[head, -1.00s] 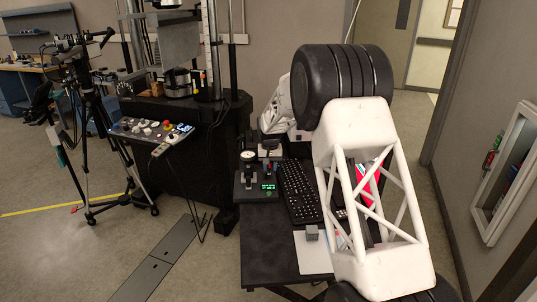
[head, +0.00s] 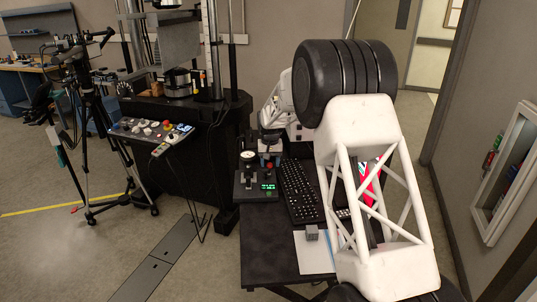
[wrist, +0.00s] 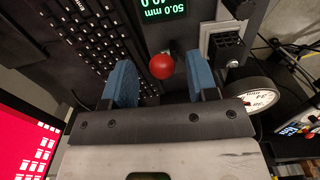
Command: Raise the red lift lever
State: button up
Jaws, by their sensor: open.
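The red lift lever shows as a round red knob (wrist: 162,65) in the wrist view, on a dark device with a green digital display. In the head view the small red knob (head: 268,165) stands above that display, beside the dial gauge. My gripper (wrist: 161,78) is open, with one blue finger pad on each side of the knob in the picture. The knob appears slightly beyond the pads, with a gap on both sides. I cannot tell its depth relative to the fingertips. In the head view my gripper (head: 271,138) is small and dark, just behind the knob.
A dial gauge (wrist: 251,103) stands close to the right finger. A black keyboard (head: 299,190) lies beside the device. A small grey cube (head: 312,232) rests on white paper (head: 314,256). The black table's front left (head: 265,240) is clear.

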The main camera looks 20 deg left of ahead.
jog(key=shift+r, duration=1.7)
jog(key=s+d+r+m, duration=0.1)
jog(key=s+d+r, duration=0.3)
jog(key=d+r, duration=0.4)
jog(key=s+d+r, duration=0.5)
jog(key=d+r, duration=0.1)
jog(key=d, duration=0.5)
jog(key=s+d+r+m+t, duration=0.1)
jog(key=s+d+r, duration=0.3)
jog(key=s+d, duration=0.35)
jog(key=s+d+r, duration=0.4)
jog(key=s+d, duration=0.2)
jog(key=d, duration=0.2)
jog(key=s+d+r+m+t, duration=0.1)
jog(key=s+d, duration=0.5)
jog(key=s, duration=0.2)
jog(key=s+d+r+m, duration=0.1)
jog(key=s+d, duration=0.4)
jog(key=s, duration=0.4)
jog(key=s+d+f, duration=0.3)
jog(key=s, duration=0.6)
jog(key=s+d+f, duration=0.3)
jog(key=s+d, duration=0.1)
jog(key=s, duration=0.6)
jog(key=shift+s+m+t, duration=0.3)
jog(key=shift+m, duration=0.1)
